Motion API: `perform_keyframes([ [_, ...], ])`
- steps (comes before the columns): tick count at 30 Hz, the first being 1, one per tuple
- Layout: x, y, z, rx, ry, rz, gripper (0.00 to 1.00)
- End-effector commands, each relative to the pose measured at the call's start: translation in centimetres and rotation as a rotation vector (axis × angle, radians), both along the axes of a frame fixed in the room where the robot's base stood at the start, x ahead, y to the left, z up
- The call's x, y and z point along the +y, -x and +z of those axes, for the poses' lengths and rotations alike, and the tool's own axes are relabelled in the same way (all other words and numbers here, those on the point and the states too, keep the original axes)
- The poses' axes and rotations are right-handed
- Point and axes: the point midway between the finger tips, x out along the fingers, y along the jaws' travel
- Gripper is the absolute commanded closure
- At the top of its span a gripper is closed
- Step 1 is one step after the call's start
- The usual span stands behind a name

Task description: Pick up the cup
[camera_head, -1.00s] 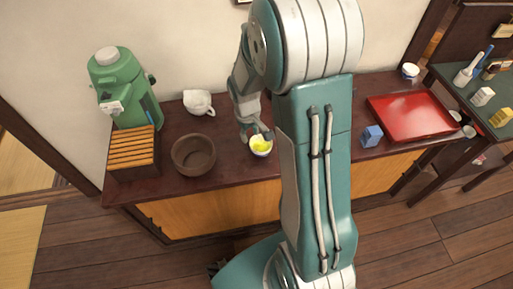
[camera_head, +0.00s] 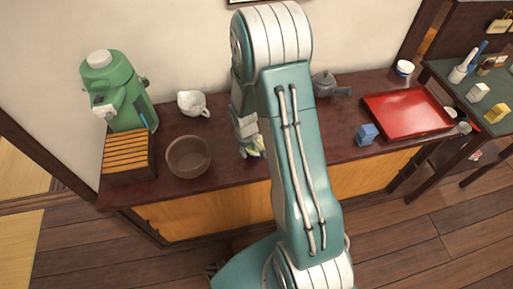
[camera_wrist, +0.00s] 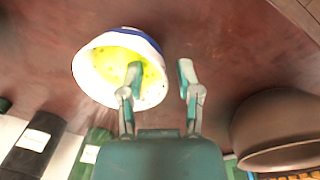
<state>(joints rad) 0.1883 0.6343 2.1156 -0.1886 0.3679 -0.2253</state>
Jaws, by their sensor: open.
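A small white cup (camera_wrist: 153,92) with a blue band and bright yellow-green contents shows in the wrist view, left of centre. In the head view the cup (camera_head: 259,146) stands on the dark counter (camera_head: 225,170), mostly hidden behind my gripper and arm. My gripper (camera_wrist: 161,72) is open and empty in the wrist view. Its left finger overlaps the cup's mouth, and its right finger is outside the rim, over bare counter. I cannot tell whether the left finger is inside the cup or above it. In the head view my gripper (camera_head: 249,145) is right at the cup.
A brown bowl (camera_head: 188,157) stands left of the cup, and a white spouted pitcher (camera_head: 192,103) behind it. A green dispenser (camera_head: 121,90) and slatted wooden box (camera_head: 129,155) are farther left. A grey teapot (camera_head: 323,84), blue block (camera_head: 367,134) and red tray (camera_head: 407,114) are right.

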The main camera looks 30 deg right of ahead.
Motion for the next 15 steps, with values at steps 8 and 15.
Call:
perform_keyframes([
  [8,0.03,0.01,0.03,0.001,0.000,0.000,1.00],
  [15,0.03,0.01,0.03,0.001,0.000,0.000,1.00],
])
